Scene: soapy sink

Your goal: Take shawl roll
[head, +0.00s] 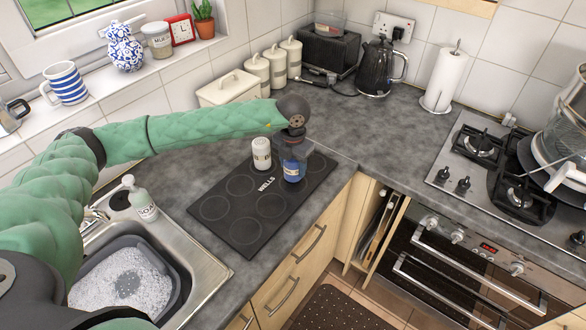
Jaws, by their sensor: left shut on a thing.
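No shawl is visible; the only roll I see is a white paper roll (445,77) upright on a holder at the back right of the counter. My left gripper (292,150) is far to its left, over the black mat. It is shut on a small jar with a blue label (292,171), which is at the mat; I cannot tell whether it touches the mat. The gripper partly hides the jar's top. My right gripper is not in view.
A white jar (261,154) stands close left of the blue-labelled jar on the black mat (228,211). A black kettle (376,68) stands left of the roll. The gas hob (452,157) lies right, the foamy sink (187,262) lower left. Counter in front of the roll is clear.

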